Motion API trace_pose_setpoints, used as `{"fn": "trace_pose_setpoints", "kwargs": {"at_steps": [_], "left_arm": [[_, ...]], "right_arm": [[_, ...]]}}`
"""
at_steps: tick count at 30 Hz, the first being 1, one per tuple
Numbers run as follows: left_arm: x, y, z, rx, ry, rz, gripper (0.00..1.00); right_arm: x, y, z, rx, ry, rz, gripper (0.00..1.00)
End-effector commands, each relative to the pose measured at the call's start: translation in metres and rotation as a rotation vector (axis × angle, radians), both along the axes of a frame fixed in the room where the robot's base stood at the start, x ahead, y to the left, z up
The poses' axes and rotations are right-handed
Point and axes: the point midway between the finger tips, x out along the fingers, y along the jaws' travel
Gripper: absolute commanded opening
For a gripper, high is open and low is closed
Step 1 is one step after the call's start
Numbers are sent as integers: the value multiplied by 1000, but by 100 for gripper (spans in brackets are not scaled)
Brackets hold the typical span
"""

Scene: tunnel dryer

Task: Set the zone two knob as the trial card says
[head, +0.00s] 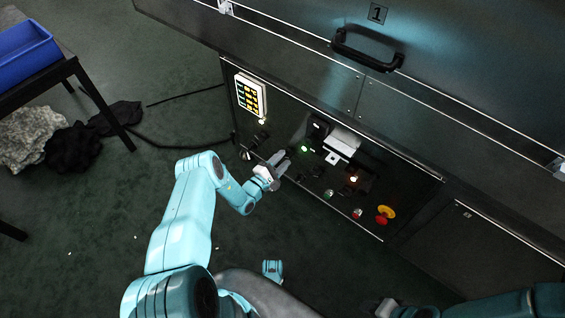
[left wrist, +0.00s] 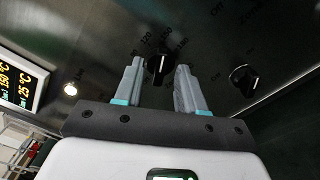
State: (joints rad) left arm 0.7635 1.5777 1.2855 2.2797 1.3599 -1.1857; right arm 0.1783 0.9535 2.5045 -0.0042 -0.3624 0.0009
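My left gripper (head: 279,162) is at the dark control panel (head: 300,128), below the display. In the left wrist view, its two fingers (left wrist: 160,88) stand open on either side of a black knob (left wrist: 157,69) with a white pointer line. Gaps show between knob and fingers. Numbers such as 120 are printed around this knob; its zone label is not readable. A second black knob (left wrist: 242,79) is to the right, near "Off" and "Zone" lettering. A white card-like sheet (head: 342,143) is on the panel; its text is unreadable. My right gripper (head: 385,308) is partly visible at the bottom edge.
A lit temperature display (head: 251,95) is at the panel's upper left; it also shows in the left wrist view (left wrist: 20,82). A green button (head: 328,194), a red button (head: 357,213) and a red-and-yellow stop button (head: 386,213) are at lower right. A black handle (head: 367,51) protrudes above.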

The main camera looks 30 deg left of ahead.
Motion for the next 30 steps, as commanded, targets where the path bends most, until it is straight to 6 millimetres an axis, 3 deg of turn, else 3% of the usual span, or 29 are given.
{"fn": "trace_pose_setpoints", "kwargs": {"at_steps": [10, 12, 14, 30], "left_arm": [[5, -2, 0, 0, 1, -1, 39], [5, -2, 0, 0, 1, -1, 17], [5, -2, 0, 0, 1, -1, 0], [5, -1, 0, -112, 9, 0, 0]], "right_arm": [[1, -1, -1, 0, -1, -3, 43], [1, -1, -1, 0, -1, -3, 43], [1, -1, -1, 0, -1, -3, 43], [1, -1, -5, -1, -2, -5, 43]]}}
